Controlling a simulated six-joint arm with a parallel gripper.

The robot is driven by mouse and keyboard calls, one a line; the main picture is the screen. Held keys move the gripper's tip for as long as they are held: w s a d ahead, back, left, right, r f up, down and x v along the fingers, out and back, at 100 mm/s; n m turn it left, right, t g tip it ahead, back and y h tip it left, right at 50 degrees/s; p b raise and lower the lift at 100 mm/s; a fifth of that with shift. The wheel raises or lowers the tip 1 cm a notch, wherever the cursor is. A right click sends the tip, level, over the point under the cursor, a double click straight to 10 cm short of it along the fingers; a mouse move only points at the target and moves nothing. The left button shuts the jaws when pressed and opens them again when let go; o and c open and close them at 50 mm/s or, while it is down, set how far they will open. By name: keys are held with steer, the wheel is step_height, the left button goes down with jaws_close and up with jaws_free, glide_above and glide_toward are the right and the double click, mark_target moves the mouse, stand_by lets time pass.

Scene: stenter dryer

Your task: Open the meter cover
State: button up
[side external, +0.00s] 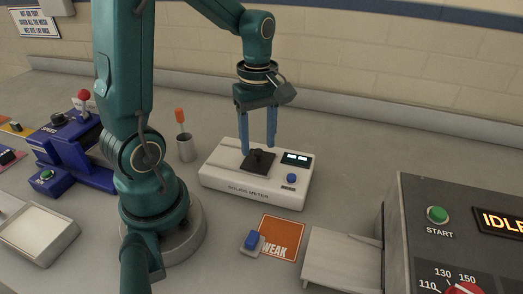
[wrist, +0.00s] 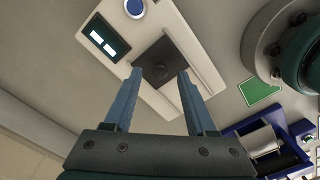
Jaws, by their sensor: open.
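The white meter (side external: 222,182) stands on the bench in the middle of the side external view. It has a small display (side external: 296,158) and a blue button (side external: 291,178). I cannot tell whether the fingers touch anything.
A grey cup (side external: 184,150) with an orange-handled tool stands left of the meter. A blue machine (side external: 62,150) is farther left. An orange card marked WEAK (side external: 284,236) and a blue-topped block (side external: 252,242) lie in front. A dark control box (side external: 430,255) stands at right.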

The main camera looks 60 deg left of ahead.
steer(key=shift+f, duration=0.6)
jaws_close()
stand_by(1.1)
